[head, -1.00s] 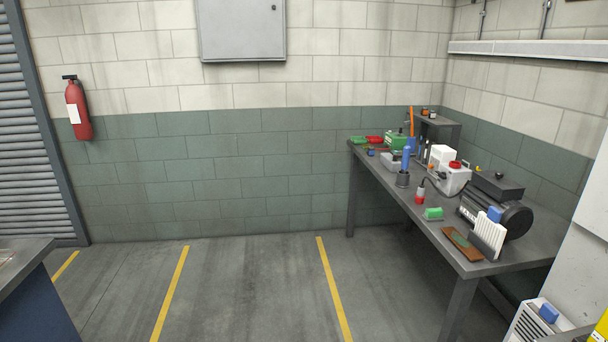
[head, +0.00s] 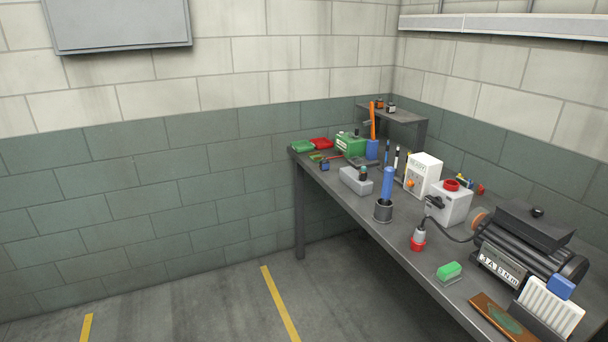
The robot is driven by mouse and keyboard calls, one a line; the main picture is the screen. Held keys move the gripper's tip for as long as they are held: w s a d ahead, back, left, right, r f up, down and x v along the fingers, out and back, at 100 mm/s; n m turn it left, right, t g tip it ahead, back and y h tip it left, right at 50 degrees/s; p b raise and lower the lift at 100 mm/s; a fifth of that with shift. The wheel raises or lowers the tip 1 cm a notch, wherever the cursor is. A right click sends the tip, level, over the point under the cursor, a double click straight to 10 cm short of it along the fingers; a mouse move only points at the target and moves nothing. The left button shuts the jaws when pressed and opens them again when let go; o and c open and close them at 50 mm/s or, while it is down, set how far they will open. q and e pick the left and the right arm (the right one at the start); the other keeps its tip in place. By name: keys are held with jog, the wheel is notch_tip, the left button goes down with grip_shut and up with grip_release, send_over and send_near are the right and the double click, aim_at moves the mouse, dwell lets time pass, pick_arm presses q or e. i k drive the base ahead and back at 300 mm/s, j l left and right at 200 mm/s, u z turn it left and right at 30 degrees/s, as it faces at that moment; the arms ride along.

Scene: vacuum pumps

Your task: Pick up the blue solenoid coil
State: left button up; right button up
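Several blue things are on the workbench, and I cannot tell for sure which is the solenoid coil. A small dark-blue block (head: 324,165) lies near the far left corner of the bench, close to the red and green trays, and looks coil-like but is too small to read clearly. A blue block (head: 561,287) sits at the near right by a white finned rack. Neither of my grippers shows in the head view.
The grey workbench (head: 395,240) runs along the right wall. The floor left of the bench is clear.

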aim_at(324, 165)
jog(key=i+j+z, duration=0.15)
jog(key=z, duration=0.25)
jog(key=i+j+z, duration=0.25)
jog(key=z, duration=0.2)
jog(key=i+j+z, duration=0.5)
jog(key=j+z, duration=0.2)
jog(key=z, duration=0.15)
